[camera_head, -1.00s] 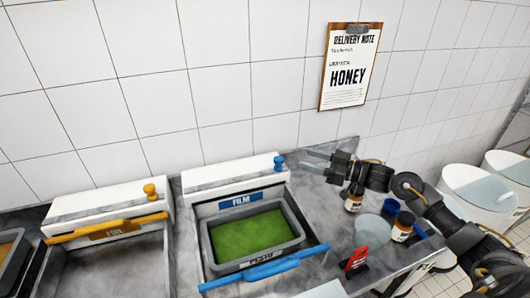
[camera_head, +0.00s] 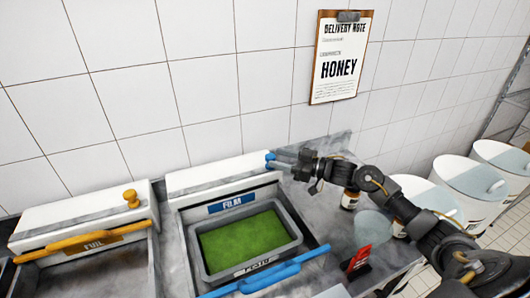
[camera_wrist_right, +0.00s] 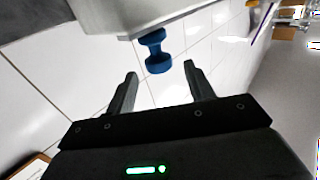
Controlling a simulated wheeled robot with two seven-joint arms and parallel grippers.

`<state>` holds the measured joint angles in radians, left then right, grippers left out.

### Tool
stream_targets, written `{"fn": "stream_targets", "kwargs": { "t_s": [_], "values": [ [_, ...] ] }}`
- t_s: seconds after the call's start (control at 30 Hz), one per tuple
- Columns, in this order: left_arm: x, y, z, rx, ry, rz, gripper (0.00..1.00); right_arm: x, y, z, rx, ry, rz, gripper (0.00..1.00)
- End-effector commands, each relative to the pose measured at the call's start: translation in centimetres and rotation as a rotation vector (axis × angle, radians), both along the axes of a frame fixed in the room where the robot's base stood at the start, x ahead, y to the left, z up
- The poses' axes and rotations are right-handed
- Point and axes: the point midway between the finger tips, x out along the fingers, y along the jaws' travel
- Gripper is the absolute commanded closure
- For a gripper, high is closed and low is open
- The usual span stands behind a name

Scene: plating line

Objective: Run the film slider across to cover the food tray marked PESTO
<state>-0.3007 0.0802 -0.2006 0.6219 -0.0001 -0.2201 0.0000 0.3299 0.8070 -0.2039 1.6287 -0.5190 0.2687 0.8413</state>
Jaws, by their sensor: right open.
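The grey food tray (camera_head: 207,262) holds green food and sits in the FILM station (camera_head: 238,203). The PESTO tag on its front rim is partly hidden by a blue bar (camera_head: 268,275) that slants across the front. The green surface is uncovered. A blue knob (camera_head: 270,157) stands at the right end of the white film housing (camera_head: 215,178). My right gripper (camera_head: 279,161) is open close to this knob. In the right wrist view the knob (camera_wrist_right: 157,50) shows at the mouth of the open fingers (camera_wrist_right: 160,70), not gripped. My left gripper is not in view.
The foil station (camera_head: 85,220) with a yellow knob (camera_head: 131,198) and yellow bar (camera_head: 85,238) is on the left. A red sign (camera_head: 355,260), a jar (camera_head: 350,200) and a round translucent dish (camera_head: 374,223) stand right. A HONEY delivery note (camera_head: 340,65) hangs on the wall.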

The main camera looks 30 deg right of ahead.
Motion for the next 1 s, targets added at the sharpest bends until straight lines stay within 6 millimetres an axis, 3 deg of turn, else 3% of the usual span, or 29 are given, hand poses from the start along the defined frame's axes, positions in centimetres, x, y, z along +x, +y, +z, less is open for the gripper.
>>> {"fn": "stream_targets", "kwargs": {
  "t_s": [0.3,0.7,1.0],
  "values": [
    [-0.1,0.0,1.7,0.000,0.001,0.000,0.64,3.6,3.1,0.2,0.000,0.000,-0.001,0.47],
    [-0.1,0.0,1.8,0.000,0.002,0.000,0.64,4.2,3.7,0.0,-0.001,0.001,0.000,0.47],
    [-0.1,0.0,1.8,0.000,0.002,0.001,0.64,4.1,3.7,0.0,-0.001,0.001,0.000,0.84]
  ]
}}
